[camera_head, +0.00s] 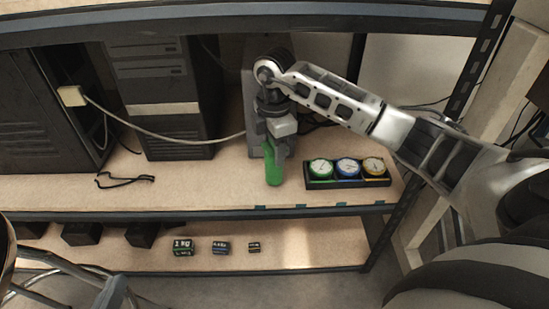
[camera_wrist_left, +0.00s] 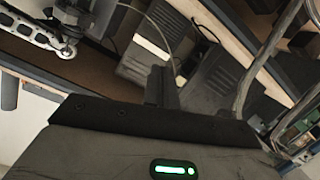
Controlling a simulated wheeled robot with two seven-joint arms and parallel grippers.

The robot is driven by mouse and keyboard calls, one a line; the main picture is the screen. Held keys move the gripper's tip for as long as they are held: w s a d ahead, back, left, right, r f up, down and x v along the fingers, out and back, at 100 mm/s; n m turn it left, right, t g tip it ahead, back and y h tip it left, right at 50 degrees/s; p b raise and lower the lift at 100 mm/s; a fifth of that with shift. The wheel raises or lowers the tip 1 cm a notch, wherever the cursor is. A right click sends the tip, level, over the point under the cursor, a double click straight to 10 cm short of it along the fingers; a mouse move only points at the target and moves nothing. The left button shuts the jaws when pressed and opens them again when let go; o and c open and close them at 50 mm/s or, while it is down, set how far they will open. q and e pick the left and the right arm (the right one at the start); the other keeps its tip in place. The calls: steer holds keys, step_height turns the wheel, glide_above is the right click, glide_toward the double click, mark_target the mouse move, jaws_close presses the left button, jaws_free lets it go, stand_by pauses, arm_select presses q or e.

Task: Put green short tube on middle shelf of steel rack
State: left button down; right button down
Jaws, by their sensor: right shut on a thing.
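The green short tube (camera_head: 274,172) is upright at the middle shelf (camera_head: 220,183) of the steel rack, near the middle of the head view. My right gripper (camera_head: 274,148) points down and is shut on the tube's upper part, which its fingers hide. The tube's lower end is at the shelf surface; I cannot tell whether it rests there. My left gripper (camera_wrist_left: 162,87) shows in the left wrist view with its dark fingers together and nothing between them.
A black tray of three gauges (camera_head: 347,172) sits right of the tube. A computer tower (camera_head: 170,105) stands to the left, with a loose black cable (camera_head: 125,180) in front. Small labelled blocks (camera_head: 183,247) lie on the lower shelf. The middle shelf's front left is mostly clear.

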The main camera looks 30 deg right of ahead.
steer(key=f, duration=0.1)
steer(key=f+b, duration=0.1)
steer(key=f, duration=0.1)
steer(key=shift+w, duration=0.2)
steer(key=shift+d+r, duration=0.1)
steer(key=shift+r, duration=0.1)
arm_select(q)
steer(key=shift+w+d+r+n+t+h, duration=0.1)
steer(key=shift+r+n+t+h, duration=0.1)
steer(key=shift+r, duration=0.25)
steer(key=shift+w+d+r+n+t+h, duration=0.1)
steer(key=shift+r+h, duration=0.1)
steer(key=shift+r, duration=0.2)
arm_select(e)
steer(key=shift+f, duration=0.1)
